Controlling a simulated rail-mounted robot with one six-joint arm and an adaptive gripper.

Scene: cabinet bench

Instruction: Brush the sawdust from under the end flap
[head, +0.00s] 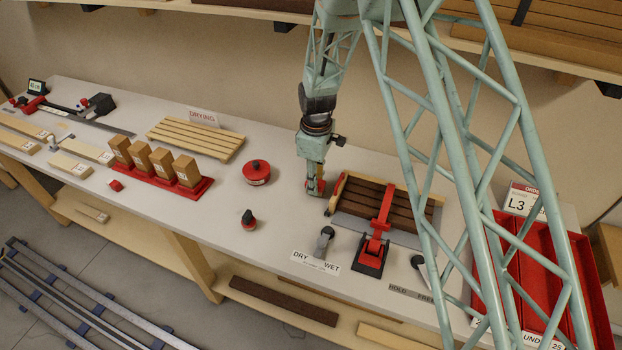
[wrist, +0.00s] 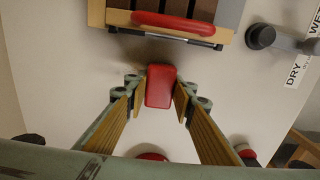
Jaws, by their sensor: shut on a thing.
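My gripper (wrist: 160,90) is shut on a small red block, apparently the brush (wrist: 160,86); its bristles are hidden. In the head view my gripper (head: 315,187) points down close to the bench, just left of a box of dark slats (head: 362,199). The box's light wooden end, which seems to be the end flap (wrist: 120,18), carries a red bar (wrist: 175,24) and a dark rod along its edge. The brush is apart from this end, with bare bench between them in the wrist view. I cannot make out any sawdust; the gap under the flap is not clear.
A red clamp (head: 382,212) crosses the box. A grey lever (head: 324,242) by the DRY/WET label stands in front. A round red tin (head: 256,172) and a red-black knob (head: 249,219) stand left. Red bins (head: 480,262) are at the right.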

